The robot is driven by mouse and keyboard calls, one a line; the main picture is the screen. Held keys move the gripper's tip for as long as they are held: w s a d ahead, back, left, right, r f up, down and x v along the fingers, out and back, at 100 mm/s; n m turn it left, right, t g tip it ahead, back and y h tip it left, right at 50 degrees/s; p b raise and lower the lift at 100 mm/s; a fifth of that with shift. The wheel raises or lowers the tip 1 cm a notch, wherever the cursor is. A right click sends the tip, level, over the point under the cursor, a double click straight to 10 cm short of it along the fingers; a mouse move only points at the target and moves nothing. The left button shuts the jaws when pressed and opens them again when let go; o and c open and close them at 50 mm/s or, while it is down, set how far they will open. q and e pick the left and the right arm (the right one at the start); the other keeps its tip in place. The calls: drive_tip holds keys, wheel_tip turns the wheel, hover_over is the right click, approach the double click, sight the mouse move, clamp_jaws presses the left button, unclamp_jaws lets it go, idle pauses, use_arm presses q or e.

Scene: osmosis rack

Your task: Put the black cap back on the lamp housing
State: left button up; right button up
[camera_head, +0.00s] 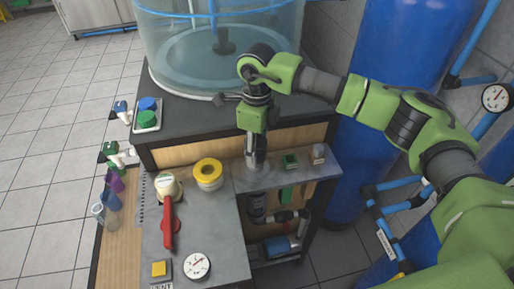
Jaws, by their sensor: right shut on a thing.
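My right arm comes in from the right, and its gripper (257,163) points straight down over the grey shelf at the back of the bench. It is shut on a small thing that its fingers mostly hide. I take this to be the black cap, but its shape and color cannot be made out. The lamp housing cannot be clearly told apart under the gripper, so I cannot tell whether the cap touches it. My left gripper is not in view.
A clear tank (220,48) stands behind. On the bench are a yellow-ringed part (208,173), a red-handled valve (169,222), a gauge (197,265) and a yellow button (158,268). Blue cylinders (405,45) stand right.

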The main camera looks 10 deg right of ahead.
drive_tip(key=shift+f+b, duration=0.85)
drive_tip(key=shift+f+b, duration=0.1)
drive_tip(key=shift+b, duration=0.3)
idle(0.5)
drive_tip(key=shift+f+b, duration=0.7)
drive_tip(key=shift+f, duration=0.1)
drive_tip(key=shift+f+b, duration=0.35)
drive_tip(key=shift+b, duration=0.1)
drive_tip(key=o, duration=1.2)
